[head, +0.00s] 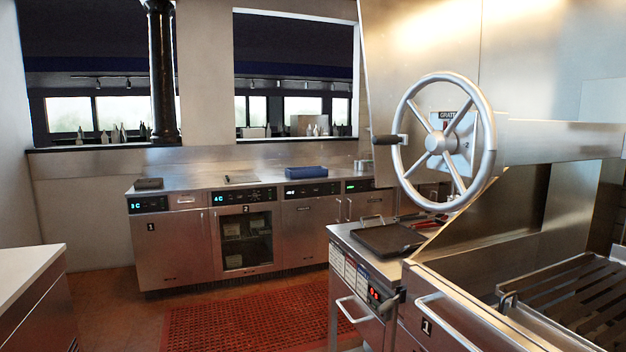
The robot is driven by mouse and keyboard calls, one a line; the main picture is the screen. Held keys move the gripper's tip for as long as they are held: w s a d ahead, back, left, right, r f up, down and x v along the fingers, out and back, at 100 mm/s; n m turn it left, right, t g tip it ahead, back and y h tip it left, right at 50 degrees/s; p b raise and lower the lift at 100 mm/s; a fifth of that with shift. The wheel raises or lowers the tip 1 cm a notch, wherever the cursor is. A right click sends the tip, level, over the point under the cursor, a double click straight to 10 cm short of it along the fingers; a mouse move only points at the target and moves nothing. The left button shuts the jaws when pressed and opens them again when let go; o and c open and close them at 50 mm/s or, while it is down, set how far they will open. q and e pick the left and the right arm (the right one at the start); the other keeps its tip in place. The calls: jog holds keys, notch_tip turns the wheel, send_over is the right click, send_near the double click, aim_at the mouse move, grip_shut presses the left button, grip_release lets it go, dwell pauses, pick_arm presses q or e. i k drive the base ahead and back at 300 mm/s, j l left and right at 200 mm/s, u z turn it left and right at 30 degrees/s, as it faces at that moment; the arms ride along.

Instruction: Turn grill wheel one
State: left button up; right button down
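The grill wheel (444,104) is a large silver spoked wheel mounted on the steel side of the grill hood at the right of the head view. Its black crank handle (387,140) sticks out at the left of the rim. A partly hidden label (447,118) reading "GRATE" sits behind the spokes. The slatted grill grate (575,305) lies low at the right. A drawer marked "1" (427,327) is below it. Neither of my grippers shows in the head view.
A counter with a black flat plate (391,238) and protruding drawer handles stands below the wheel. Steel refrigerated cabinets (168,246) line the back wall. A white-topped counter (25,269) is at the left. A red floor mat (245,318) lies on open floor between them.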

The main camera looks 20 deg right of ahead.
aim_at(443, 143)
jog(key=z, duration=0.95)
jog(key=i+j+z, duration=0.15)
jog(key=z, duration=0.25)
jog(key=i+j+z, duration=0.15)
jog(key=z, duration=0.2)
jog(key=j+z, duration=0.4)
jog(key=i+j+z, duration=0.15)
jog(key=j+z, duration=0.4)
jog(key=j, duration=0.3)
jog(key=j+z, duration=0.2)
jog(key=j, duration=2.05)
jog(key=i, duration=0.1)
